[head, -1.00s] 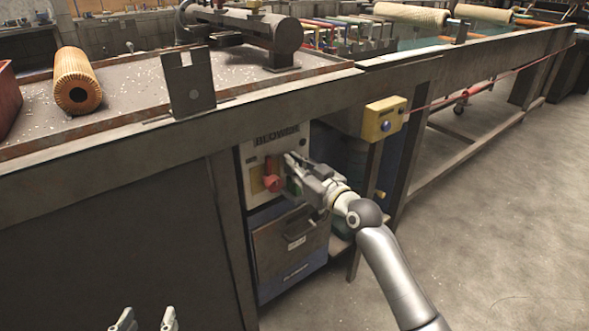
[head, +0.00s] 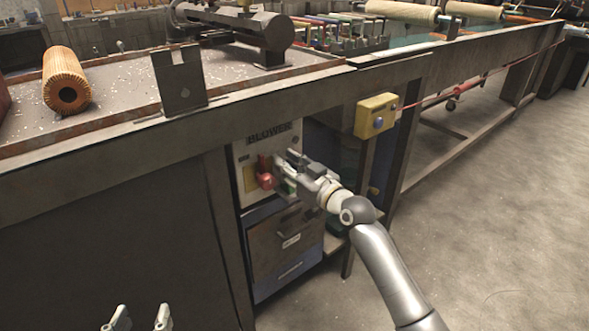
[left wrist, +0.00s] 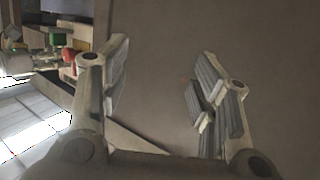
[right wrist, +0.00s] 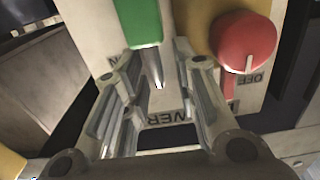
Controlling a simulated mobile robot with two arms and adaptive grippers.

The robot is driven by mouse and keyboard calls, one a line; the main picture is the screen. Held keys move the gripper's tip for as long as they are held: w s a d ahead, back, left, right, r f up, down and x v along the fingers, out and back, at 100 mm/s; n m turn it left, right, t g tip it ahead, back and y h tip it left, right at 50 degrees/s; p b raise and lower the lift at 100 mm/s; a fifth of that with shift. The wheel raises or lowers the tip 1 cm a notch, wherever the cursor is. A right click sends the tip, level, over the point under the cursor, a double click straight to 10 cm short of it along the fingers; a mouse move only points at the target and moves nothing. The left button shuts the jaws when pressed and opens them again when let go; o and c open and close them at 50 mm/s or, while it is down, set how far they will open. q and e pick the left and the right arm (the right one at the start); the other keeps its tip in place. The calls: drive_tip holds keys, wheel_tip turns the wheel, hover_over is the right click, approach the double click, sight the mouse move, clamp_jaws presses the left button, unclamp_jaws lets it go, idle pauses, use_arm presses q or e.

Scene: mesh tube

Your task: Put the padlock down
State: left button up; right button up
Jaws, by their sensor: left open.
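The padlock (right wrist: 137,20) has a green body and a metal shackle, seen in the right wrist view just beyond and between my right fingertips. In the head view its green body (head: 287,187) shows in part, behind my right gripper (head: 290,168). In the right wrist view the fingers of my right gripper (right wrist: 160,65) stand apart on both sides of the shackle; I cannot tell whether they touch it. A red knob (right wrist: 243,42) is beside the padlock. My left gripper (head: 138,318) is open and empty, low at the left; it also shows in the left wrist view (left wrist: 160,85).
The blower panel (head: 268,139) is under the bench, above a blue-grey box (head: 290,243). The bench (head: 120,137) overhangs. Grey floor at the right is open.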

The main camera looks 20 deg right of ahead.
drive_tip(key=shift+s+r, duration=0.1)
drive_tip(key=shift+r, duration=0.05)
drive_tip(key=p+v, duration=0.2)
drive_tip(key=v, duration=1)
use_arm(q)
drive_tip(key=s+a+f+g+y, duration=0.1)
drive_tip(key=s+a+f+g, duration=0.1)
drive_tip(key=s+f+g, duration=0.3)
wheel_tip(320, 180, down, 3)
drive_tip(key=shift+s+a+r+y, duration=0.2)
drive_tip(key=shift+s+a+y, duration=0.1)
drive_tip(key=shift+s, duration=0.05)
use_arm(e)
drive_tip(key=s+a+f+m+g+h, duration=0.1)
drive_tip(key=s+a+f+g+h, duration=0.1)
drive_tip(key=s+f, duration=0.6)
drive_tip(key=s+a+f+g+h, duration=0.2)
drive_tip(key=s+a+f+g, duration=0.2)
drive_tip(key=s+f, duration=0.4)
drive_tip(key=s+g, duration=0.1)
drive_tip(key=s, duration=0.3)
drive_tip(key=shift+s+a+f+m+g+h, duration=0.15)
drive_tip(key=shift+a+f+m+g+h, duration=0.15)
drive_tip(key=shift+a+m, duration=0.1)
